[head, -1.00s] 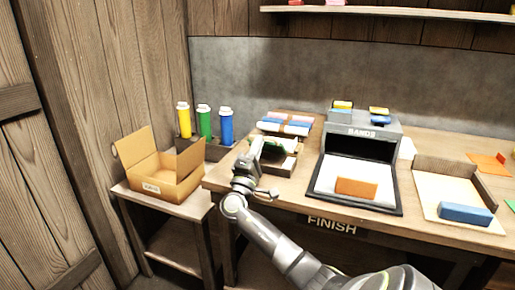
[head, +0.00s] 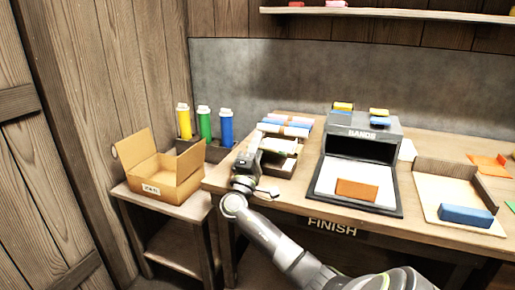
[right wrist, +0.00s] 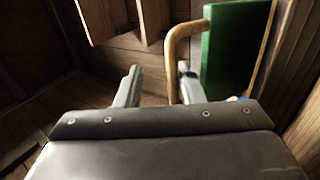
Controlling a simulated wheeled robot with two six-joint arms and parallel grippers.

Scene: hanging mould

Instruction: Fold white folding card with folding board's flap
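My right gripper (head: 247,172) is at the left end of the bench, at the front of a rack of pale and coloured pieces (head: 283,146). In the right wrist view its two fingers (right wrist: 158,88) are apart with nothing visible between them. A tan bent handle (right wrist: 176,55) and a green panel (right wrist: 225,50) lie beyond the fingers, to the right. I cannot pick out a white folding card with certainty. A pale board with a brown upright panel (head: 447,181) lies at the right; I cannot tell whether it is the folding board. My left gripper is not in view.
A dark stand marked BANDS (head: 362,147) holds a white sloped surface with an orange block (head: 357,189). A blue block (head: 465,216) lies on the pale board. An open carton (head: 160,180) stands on a low side table, with coloured bottles (head: 204,122) behind.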

